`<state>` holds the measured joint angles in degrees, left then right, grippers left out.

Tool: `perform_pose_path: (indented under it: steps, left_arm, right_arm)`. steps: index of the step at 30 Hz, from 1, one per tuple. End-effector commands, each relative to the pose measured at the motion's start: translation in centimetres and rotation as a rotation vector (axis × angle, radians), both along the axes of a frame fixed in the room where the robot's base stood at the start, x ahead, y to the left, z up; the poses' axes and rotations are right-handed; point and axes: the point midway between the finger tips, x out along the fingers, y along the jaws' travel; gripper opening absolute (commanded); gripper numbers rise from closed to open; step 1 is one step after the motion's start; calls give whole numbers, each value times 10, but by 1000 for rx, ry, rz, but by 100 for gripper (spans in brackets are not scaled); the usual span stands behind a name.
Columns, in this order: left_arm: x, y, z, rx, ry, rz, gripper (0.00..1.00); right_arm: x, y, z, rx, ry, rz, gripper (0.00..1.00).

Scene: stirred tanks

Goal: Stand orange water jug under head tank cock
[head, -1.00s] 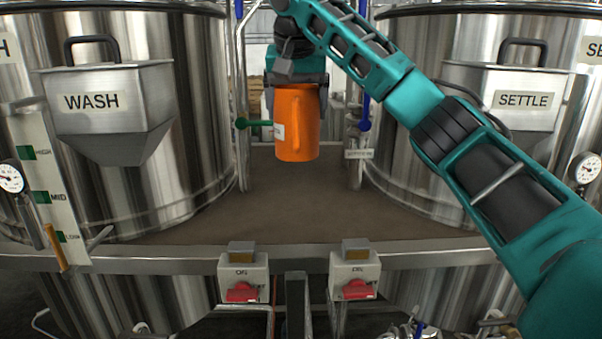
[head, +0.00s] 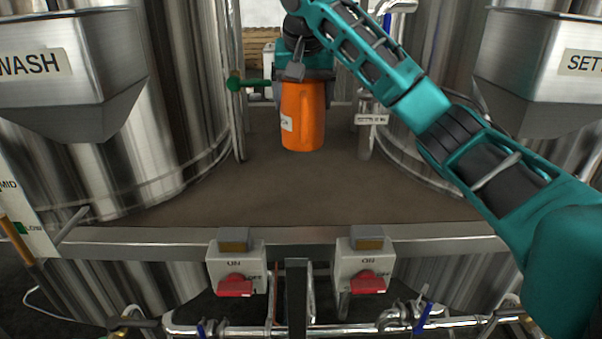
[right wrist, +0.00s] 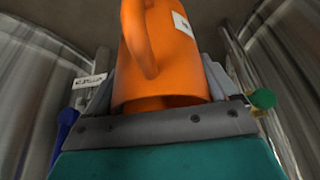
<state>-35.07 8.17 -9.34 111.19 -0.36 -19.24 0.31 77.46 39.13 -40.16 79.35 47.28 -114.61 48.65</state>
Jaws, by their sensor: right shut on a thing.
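The orange water jug (head: 303,122) hangs upright in my right gripper (head: 303,76), between the two tanks. The gripper is shut on it near its top; in the right wrist view the jug (right wrist: 165,50) fills the middle between the jaws (right wrist: 158,95). Its handle and a white label show. The jug appears to be above the brown deck (head: 290,190); whether it touches cannot be told. A green-handled cock (head: 248,84) is just left of the gripper; I cannot tell which tank it serves. The head tank is not clearly seen. My left gripper is not in view.
A steel tank with a WASH hopper (head: 70,75) stands left, another with a SETTLE hopper (head: 545,75) right. Two switch boxes (head: 236,268) (head: 361,264) sit on the front rail. A small labelled plate (head: 371,119) is right of the jug. The deck's front is clear.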

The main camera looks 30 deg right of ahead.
Motion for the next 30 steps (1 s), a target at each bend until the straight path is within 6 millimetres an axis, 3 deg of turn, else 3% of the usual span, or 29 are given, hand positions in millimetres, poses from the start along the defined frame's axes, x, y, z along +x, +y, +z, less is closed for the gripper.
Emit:
perform_pose_path:
  steps: [9,16,21,30]
  left_arm:
    - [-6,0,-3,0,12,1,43]
    - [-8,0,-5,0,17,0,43]
    - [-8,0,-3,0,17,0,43]
    - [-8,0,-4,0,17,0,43]
  right_arm:
    - [-1,-1,-54,-2,3,0,55]
    - [-1,-1,-72,-1,3,-1,55]
    - [-1,0,-96,-2,3,0,55]
    - [0,0,-100,1,1,0,55]
